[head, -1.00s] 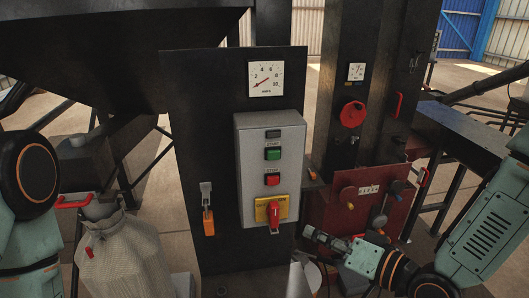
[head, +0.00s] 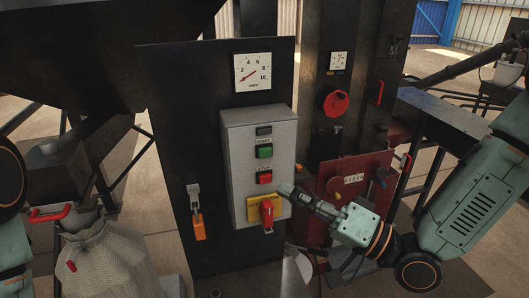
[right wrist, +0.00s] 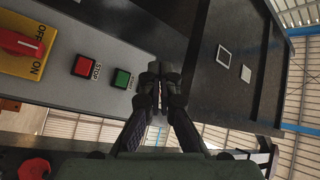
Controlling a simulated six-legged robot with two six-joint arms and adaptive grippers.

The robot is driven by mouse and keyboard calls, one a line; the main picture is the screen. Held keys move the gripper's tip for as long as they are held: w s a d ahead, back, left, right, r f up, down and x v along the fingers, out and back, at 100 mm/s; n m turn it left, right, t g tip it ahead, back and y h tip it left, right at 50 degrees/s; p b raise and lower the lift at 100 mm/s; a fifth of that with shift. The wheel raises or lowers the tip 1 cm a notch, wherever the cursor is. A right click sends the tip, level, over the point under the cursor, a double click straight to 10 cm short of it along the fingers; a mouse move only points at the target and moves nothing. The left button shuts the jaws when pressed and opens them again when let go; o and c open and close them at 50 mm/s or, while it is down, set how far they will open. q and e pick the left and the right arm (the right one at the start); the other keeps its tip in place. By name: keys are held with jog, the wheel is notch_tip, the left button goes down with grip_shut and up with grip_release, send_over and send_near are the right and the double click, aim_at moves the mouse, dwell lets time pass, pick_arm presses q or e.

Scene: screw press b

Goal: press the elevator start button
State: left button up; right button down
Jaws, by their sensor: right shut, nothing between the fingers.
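The green start button (head: 264,151) is on a grey control box (head: 230,165), under a small dark indicator. The red stop button (head: 265,178) is below it, and a red rotary switch (head: 267,212) on a yellow plate is at the bottom. My right gripper (head: 286,189) is shut and empty, its tips at the box's right side, lower than the green button. In the right wrist view the shut fingertips (right wrist: 158,69) appear just right of the green button (right wrist: 122,79); contact cannot be told. My left gripper is out of view.
An ammeter (head: 253,73) is on the black panel above the box. A red panel (head: 376,164) with knobs and a red handwheel (head: 336,103) are to the right. A cloth sack (head: 110,262) stands at the lower left. An orange-handled latch (head: 199,228) is left of the box.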

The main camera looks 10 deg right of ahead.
aim_at(265, 153)
jog(key=shift+w+a+f+b, duration=0.15)
jog(key=shift+w+b, duration=0.9)
jog(key=shift+w, duration=1.65)
jog(key=shift+w+f+b, duration=0.15)
jog(key=shift+w+b, duration=0.9)
jog(key=shift+w, duration=1.65)
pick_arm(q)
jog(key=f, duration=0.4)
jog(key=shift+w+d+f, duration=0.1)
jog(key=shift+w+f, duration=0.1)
pick_arm(e)
jog(key=shift+s, duration=0.1)
